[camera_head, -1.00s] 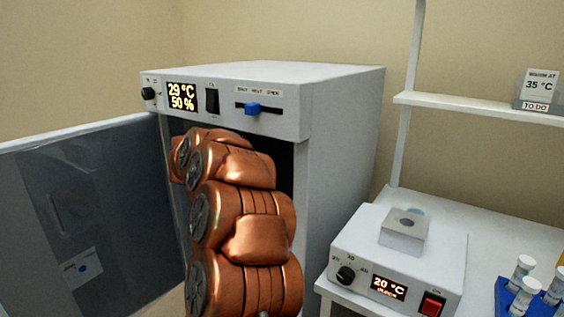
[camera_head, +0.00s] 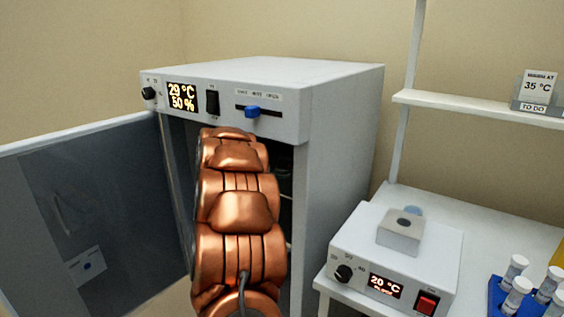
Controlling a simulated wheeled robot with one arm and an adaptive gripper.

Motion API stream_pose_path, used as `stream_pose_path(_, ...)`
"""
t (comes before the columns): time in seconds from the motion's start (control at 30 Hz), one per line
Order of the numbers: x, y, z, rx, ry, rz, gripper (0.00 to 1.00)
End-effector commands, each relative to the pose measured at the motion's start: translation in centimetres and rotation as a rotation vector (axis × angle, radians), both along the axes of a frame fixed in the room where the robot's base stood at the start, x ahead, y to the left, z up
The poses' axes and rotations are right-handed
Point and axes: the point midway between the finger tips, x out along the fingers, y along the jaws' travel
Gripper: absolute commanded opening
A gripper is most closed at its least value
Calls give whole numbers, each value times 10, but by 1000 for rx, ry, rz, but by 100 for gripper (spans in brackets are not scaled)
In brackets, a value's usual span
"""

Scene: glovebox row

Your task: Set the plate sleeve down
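My copper-coloured arm reaches into the open front of a white incubator-like cabinet (camera_head: 340,130). My gripper is inside, hidden behind the arm, so I cannot see its fingers. The plate sleeve is not visible in this view; whether my gripper holds it cannot be told.
The cabinet door (camera_head: 85,215) stands open to the left. The cabinet panel shows 29 °C and 50 % and has a blue slider (camera_head: 252,111). On the right bench (camera_head: 480,240) are a heater block unit (camera_head: 395,265) reading 20 °C and a blue tube rack (camera_head: 507,300). A shelf (camera_head: 480,105) carries a 35 °C card (camera_head: 538,87).

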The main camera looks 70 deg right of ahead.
Motion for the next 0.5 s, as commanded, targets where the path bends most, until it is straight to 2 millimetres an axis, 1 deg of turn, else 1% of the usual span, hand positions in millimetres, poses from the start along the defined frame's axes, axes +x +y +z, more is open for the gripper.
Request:
stream_pose_path(0.47, 1, 0, -4, -1, 0, 2, 23)
stream_pose_path(0.5, 0, 0, -3, -1, 0, 1, 66)
